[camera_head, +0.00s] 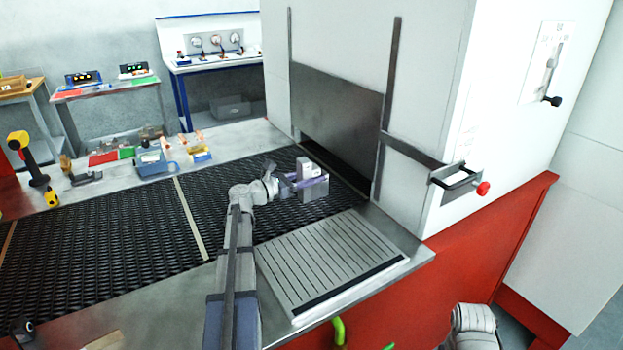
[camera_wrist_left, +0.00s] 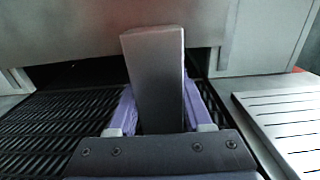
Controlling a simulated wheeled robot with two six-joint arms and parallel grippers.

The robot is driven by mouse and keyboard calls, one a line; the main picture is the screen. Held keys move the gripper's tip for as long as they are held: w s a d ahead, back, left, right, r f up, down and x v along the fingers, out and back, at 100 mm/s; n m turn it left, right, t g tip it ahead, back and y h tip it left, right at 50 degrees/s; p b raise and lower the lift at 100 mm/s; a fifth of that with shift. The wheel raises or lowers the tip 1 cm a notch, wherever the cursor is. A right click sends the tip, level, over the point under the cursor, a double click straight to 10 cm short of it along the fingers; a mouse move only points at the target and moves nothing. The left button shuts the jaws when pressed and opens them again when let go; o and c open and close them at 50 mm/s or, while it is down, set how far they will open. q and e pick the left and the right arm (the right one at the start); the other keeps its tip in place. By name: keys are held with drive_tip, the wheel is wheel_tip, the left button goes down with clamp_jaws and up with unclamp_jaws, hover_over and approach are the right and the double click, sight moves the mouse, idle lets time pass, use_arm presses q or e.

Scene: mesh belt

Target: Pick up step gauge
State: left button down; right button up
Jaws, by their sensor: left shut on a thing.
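The step gauge looks like a plain grey block (camera_head: 316,187) in the head view, just in front of the opening of the white machine. In the left wrist view the grey block (camera_wrist_left: 157,75) stands up between the two purple fingers, tilted a little. My left gripper (camera_head: 302,180) is shut on this block and holds it over the right end of the black mesh belt. The fingers hide part of the block's sides and its lower end. I cannot tell whether it touches the belt. My right gripper is out of view; only part of my right arm shows at the bottom right.
The black mesh belt (camera_head: 105,245) runs left from the machine (camera_head: 430,90). A slotted metal plate (camera_head: 325,262) lies right of my left arm. A blue tray (camera_head: 155,167), a yellow tool (camera_head: 25,160) and small items line the belt's far side. A red-knobbed handle (camera_head: 462,180) sticks out.

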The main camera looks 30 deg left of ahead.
use_arm(q)
wheel_tip(320, 180, up, 10)
drive_tip(key=p, duration=0.9)
drive_tip(key=shift+p, duration=0.35)
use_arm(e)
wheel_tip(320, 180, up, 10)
use_arm(q)
drive_tip(key=shift+f, duration=0.1)
